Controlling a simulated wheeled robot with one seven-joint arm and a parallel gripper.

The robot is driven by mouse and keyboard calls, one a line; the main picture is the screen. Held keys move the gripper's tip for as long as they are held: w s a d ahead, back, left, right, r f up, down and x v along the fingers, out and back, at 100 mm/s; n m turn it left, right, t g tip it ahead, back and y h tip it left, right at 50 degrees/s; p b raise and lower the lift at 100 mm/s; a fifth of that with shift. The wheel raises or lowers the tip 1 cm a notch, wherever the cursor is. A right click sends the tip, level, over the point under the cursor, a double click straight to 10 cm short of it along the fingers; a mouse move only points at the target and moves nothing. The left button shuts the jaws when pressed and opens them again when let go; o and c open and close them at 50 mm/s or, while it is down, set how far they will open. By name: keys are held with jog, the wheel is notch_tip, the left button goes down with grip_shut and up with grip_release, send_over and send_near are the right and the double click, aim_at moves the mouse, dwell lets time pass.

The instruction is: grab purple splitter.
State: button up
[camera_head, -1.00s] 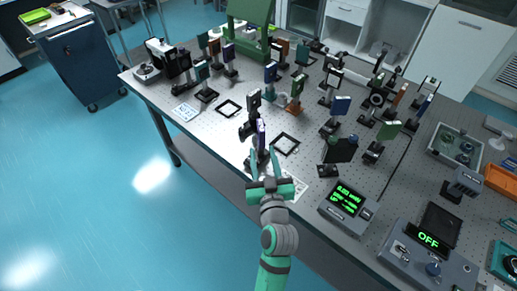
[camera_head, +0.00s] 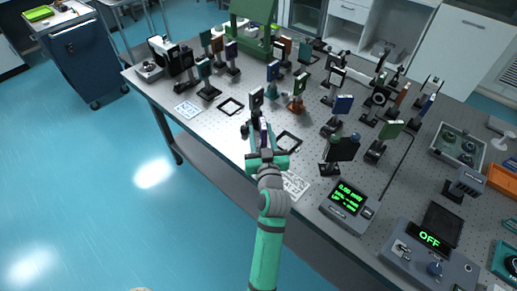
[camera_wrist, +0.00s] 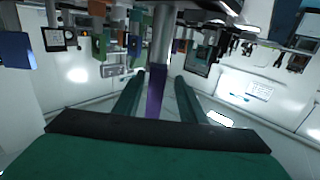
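The purple splitter (camera_head: 263,127) stands upright near the front edge of the optical table, just beyond my gripper (camera_head: 265,153) in the head view. In the wrist view the purple splitter (camera_wrist: 156,92) shows as a narrow purple upright between the two green fingers of my gripper (camera_wrist: 157,95). The fingers are open, with a visible gap on each side of it. I see no contact. In the head view my gripper partly hides the splitter's lower part and base.
A black-mounted optic (camera_head: 256,100) stands just behind the splitter. A black square frame (camera_head: 288,141) lies to its right and a printed sheet (camera_head: 294,185) nearer the front. A green-display meter (camera_head: 347,199) sits further right. Several other mounted optics fill the table behind.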

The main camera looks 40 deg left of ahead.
jog(key=shift+w+d, duration=0.25)
jog(key=shift+d, duration=0.25)
grip_shut()
jog(key=shift+s+a, duration=0.15)
jog(key=shift+a, duration=0.05)
